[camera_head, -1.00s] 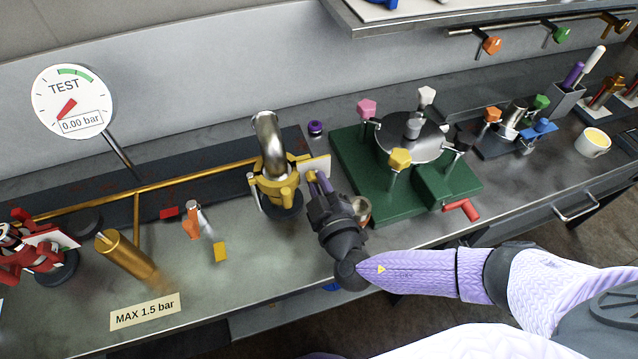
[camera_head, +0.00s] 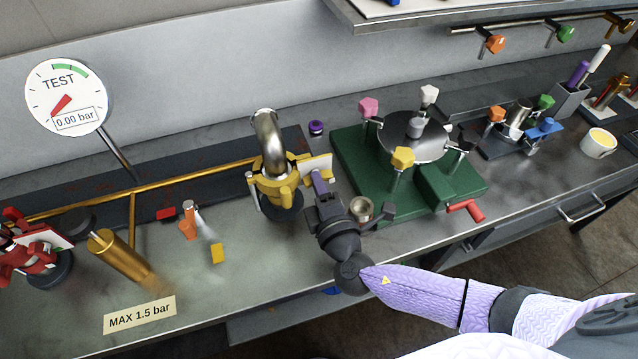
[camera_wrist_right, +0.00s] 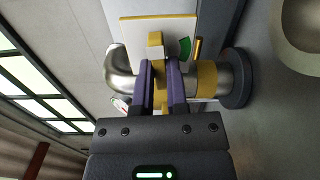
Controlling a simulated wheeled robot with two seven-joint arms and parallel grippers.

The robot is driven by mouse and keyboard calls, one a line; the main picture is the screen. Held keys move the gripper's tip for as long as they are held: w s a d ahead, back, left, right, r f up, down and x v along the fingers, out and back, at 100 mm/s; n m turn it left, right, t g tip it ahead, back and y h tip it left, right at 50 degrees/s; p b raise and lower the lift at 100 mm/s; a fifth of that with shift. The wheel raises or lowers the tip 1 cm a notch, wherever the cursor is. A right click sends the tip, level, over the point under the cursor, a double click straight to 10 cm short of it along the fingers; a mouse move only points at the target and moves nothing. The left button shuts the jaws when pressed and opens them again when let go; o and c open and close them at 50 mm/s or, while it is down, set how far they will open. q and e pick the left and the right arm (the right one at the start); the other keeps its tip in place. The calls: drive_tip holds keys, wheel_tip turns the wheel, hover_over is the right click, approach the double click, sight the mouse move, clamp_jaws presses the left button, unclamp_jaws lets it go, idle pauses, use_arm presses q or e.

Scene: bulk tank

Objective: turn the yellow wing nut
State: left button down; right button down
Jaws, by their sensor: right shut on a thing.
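The yellow clamp (camera_head: 262,183) sits around the base of a silver pipe elbow (camera_head: 268,140) on the bench; its yellow wing nut (camera_wrist_right: 155,44) shows in the right wrist view in front of a white plate (camera_wrist_right: 185,28). My right gripper (camera_head: 319,180) is at the right side of the clamp. Its purple fingers (camera_wrist_right: 160,75) are shut on the wing nut, one on each side. In the head view the fingers hide most of the nut. My left gripper is in neither view.
A TEST gauge (camera_head: 66,97) reads 0.00 bar. A green fixture (camera_head: 350,150) with coloured knobs stands close on the right. A small metal cup (camera_head: 362,208) is beside my wrist. A red clamp (camera_head: 25,255) and a brass cylinder (camera_head: 118,255) are at left.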

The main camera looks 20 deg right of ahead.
drive_tip(key=n, duration=0.5)
drive_tip(key=n+p, duration=0.1)
drive_tip(key=n, duration=0.4)
drive_tip(key=n+p, duration=0.1)
drive_tip(key=n, duration=0.4)
drive_tip(key=shift+d+f, duration=0.15)
drive_tip(key=shift+f, duration=0.1)
idle(0.4)
drive_tip(key=c, duration=0.6)
unclamp_jaws()
drive_tip(key=shift+c, duration=0.2)
drive_tip(key=s, duration=1)
drive_tip(key=shift+d, duration=0.15)
